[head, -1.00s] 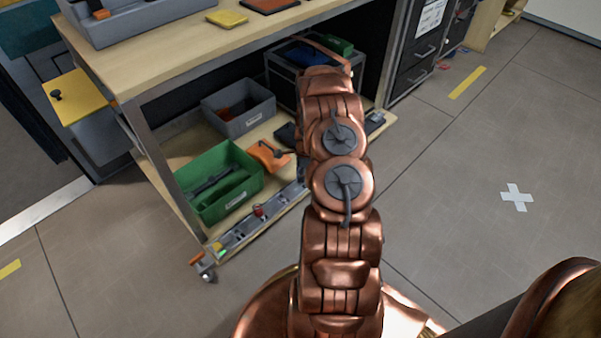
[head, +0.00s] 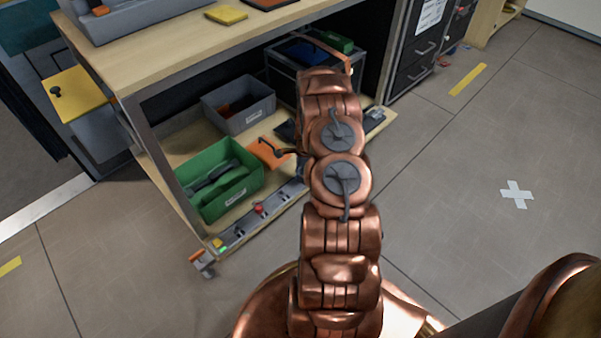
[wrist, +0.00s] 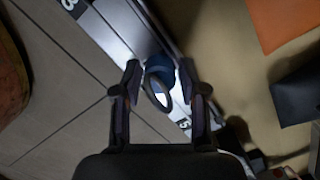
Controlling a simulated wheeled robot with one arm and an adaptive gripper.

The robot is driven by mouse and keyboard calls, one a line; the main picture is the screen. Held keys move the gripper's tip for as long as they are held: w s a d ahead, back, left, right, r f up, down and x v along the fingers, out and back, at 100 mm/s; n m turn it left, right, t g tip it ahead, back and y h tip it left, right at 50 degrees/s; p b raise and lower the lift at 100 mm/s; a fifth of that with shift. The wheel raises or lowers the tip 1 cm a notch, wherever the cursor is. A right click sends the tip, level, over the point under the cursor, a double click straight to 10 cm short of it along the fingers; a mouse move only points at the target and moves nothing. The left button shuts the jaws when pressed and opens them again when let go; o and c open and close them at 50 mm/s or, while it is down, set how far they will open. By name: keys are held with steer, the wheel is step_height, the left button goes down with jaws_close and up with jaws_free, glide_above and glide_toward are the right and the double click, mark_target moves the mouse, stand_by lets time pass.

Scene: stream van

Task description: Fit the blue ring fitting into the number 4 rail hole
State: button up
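The blue ring fitting (wrist: 158,68) sits between the fingertips of my gripper (wrist: 160,82) in the wrist view. Its round collar faces the camera at a tilt, and pale surface shows through it. The fingers look shut on its blue body, though the contact is partly in shadow. The fitting is over the pale numbered rail (wrist: 112,28), between the printed 3 and 5. The number 4 and its hole are not visible, so I cannot tell whether the fitting is in the hole. In the head view the rail (head: 240,228) runs along the low shelf's front edge; my arm hides my gripper.
A green bin (head: 240,186) and a grey bin (head: 225,118) stand on the low shelf behind the rail. An orange item (head: 266,153) lies near my arm. The workbench top (head: 165,62) overhangs the shelf.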

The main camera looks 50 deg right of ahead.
steer(key=shift+o, duration=1.4)
step_height(320, 180, up, 12)
steer(key=d, duration=0.1)
steer(key=shift+s, duration=0.4)
